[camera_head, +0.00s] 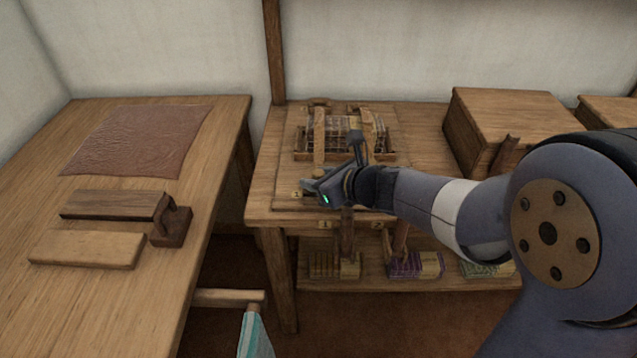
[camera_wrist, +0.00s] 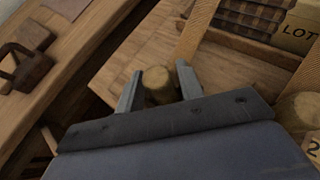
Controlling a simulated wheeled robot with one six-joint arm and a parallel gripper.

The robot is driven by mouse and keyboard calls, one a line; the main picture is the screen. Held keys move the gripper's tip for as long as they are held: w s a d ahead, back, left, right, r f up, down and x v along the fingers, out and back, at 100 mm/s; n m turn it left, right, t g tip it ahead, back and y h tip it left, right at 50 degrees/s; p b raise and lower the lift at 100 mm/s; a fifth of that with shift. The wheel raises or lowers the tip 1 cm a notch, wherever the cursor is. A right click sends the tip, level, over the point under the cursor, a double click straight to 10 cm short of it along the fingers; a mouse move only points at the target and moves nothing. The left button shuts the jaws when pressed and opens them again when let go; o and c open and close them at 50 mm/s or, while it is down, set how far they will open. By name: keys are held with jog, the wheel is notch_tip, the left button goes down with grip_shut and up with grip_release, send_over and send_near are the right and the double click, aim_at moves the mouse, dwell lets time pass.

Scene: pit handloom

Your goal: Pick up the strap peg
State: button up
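A round wooden strap peg (camera_wrist: 158,79) shows end-on in the wrist view, at the edge of the wooden board. My gripper (camera_wrist: 160,72) is open, with one finger on each side of this peg. The peg sits close to both fingers, and I cannot tell whether they touch it. In the head view my gripper (camera_head: 312,186) is low over the front of the stand and hides the peg. A second similar peg (camera_wrist: 300,108) is at the right of the wrist view, above a tag marked 2 (camera_wrist: 312,146).
Straps (camera_head: 319,135) cross a bundle on the stand (camera_head: 262,202). A lower shelf (camera_head: 300,284) holds more bundles. A wooden box (camera_head: 512,115) stands at the right. The left table (camera_head: 100,290) carries a brown cloth (camera_head: 140,140) and wooden blocks. A gap separates table and stand.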

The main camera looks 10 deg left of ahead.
jog(key=c, duration=0.7)
